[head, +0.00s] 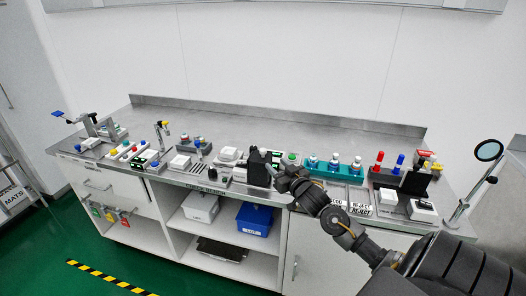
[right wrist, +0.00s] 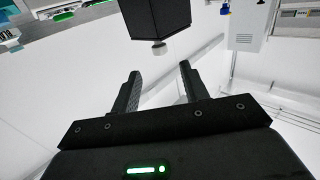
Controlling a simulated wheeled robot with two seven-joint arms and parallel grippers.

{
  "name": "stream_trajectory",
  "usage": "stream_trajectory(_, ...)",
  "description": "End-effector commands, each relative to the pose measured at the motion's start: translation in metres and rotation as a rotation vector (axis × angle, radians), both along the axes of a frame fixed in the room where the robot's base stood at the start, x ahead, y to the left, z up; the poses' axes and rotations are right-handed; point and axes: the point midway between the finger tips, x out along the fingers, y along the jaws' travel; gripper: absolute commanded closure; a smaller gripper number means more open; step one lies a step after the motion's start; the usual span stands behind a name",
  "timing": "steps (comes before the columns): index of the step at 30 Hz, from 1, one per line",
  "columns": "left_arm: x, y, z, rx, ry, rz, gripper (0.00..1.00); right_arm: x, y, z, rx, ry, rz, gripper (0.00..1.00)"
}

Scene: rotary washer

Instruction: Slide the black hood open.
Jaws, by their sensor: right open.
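The black hood (head: 257,167) stands on the counter near its middle, as a dark upright box. In the right wrist view, a black box that looks like the hood (right wrist: 158,16) is at the top, with a small pale knob (right wrist: 158,48) sticking out from it. My right gripper (head: 273,172) is close to the hood on its right side, partly merging with it in the head view. In the right wrist view my right gripper (right wrist: 160,72) is open and empty, its fingers pointing toward the knob with a gap between. My left gripper is not in view.
The metal counter (head: 225,128) carries several small stations on both sides of the hood. A teal rack (head: 318,168) with bottles stands right of it. A raised back edge (head: 300,117) runs behind. A blue bin (head: 254,219) sits on the shelf below.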

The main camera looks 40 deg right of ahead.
Motion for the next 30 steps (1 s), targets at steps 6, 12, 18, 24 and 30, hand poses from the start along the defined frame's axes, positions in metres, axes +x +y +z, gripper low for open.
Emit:
stream_trajectory(6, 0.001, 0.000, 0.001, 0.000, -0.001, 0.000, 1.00, 0.005, -0.003, 0.006, 0.000, -0.017, 0.002, 0.55)
stream_trajectory(12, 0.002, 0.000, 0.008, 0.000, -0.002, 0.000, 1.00, 0.031, -0.008, 0.009, 0.001, -0.018, 0.001, 0.55)
stream_trajectory(18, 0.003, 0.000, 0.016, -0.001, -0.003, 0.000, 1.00, 0.069, -0.015, 0.008, 0.001, -0.016, 0.001, 0.55)
stream_trajectory(24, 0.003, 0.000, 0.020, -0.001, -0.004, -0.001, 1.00, 0.096, -0.019, 0.006, 0.000, -0.015, 0.002, 0.55)
stream_trajectory(30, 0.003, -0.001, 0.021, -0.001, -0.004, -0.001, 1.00, 0.107, -0.021, 0.005, 0.000, -0.015, 0.003, 0.55)
